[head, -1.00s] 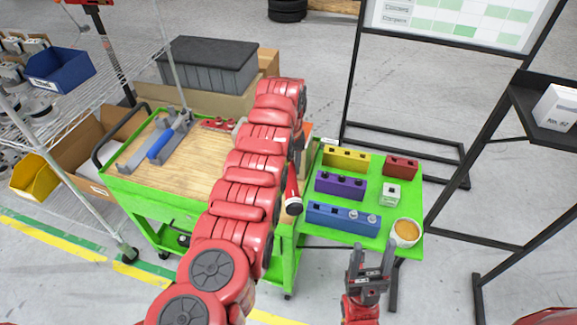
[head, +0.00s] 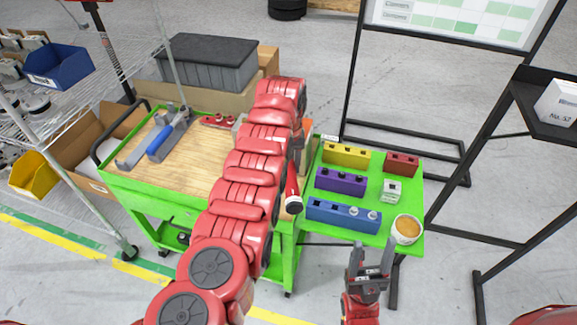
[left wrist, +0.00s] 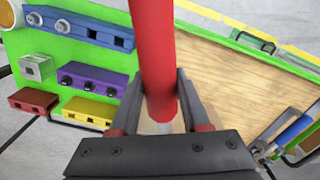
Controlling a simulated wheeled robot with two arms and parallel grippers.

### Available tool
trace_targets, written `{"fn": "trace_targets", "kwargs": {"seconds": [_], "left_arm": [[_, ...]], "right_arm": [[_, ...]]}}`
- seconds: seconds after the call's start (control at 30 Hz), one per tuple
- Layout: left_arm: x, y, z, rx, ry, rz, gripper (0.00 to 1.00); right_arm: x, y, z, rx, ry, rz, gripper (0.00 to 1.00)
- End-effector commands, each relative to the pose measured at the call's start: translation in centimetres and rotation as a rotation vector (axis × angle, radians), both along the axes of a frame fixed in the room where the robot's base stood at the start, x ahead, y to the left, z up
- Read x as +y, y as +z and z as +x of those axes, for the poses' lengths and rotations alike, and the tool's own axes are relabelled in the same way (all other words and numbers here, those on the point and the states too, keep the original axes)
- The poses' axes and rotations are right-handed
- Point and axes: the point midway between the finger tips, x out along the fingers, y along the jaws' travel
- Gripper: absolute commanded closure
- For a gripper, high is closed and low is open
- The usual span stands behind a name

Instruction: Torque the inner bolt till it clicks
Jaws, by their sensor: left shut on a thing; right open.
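My left gripper (left wrist: 160,98) is shut around a red cylindrical handle (left wrist: 156,45) in the left wrist view. The handle's lower part and dark end also show beside my left arm in the head view (head: 292,190). The arm hides most of that gripper and whatever is at the handle's other end. A grey bracket with a blue cylinder (head: 160,139) lies on the wooden top at the left. I cannot make out the inner bolt. My right gripper (head: 372,252) is open and empty in front of the green side shelf.
The green shelf (head: 330,160) holds a yellow block (head: 346,152), a purple block (head: 341,179), a blue block (head: 330,210) with silver bolts, a red block (head: 401,161) and a bowl (head: 406,228). A dark-framed stand is right. The wooden top (head: 200,160) is partly bare.

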Motion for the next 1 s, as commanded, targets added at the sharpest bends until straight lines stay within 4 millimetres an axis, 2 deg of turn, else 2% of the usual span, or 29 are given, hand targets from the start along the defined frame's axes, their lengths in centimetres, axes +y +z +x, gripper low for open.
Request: {"fn": "trace_targets", "kwargs": {"seconds": [0.5,1.0], "left_arm": [[1.2,0.1,0.0,-0.002,-0.05,0.001,1.0],[1.2,0.6,0.1,-0.003,-0.05,-0.001,1.0]], "right_arm": [[0.0,0.9,0.0,0.0,0.0,0.0,0.41],[0.0,0.8,0.0,0.0,0.0,0.0,0.41]]}}
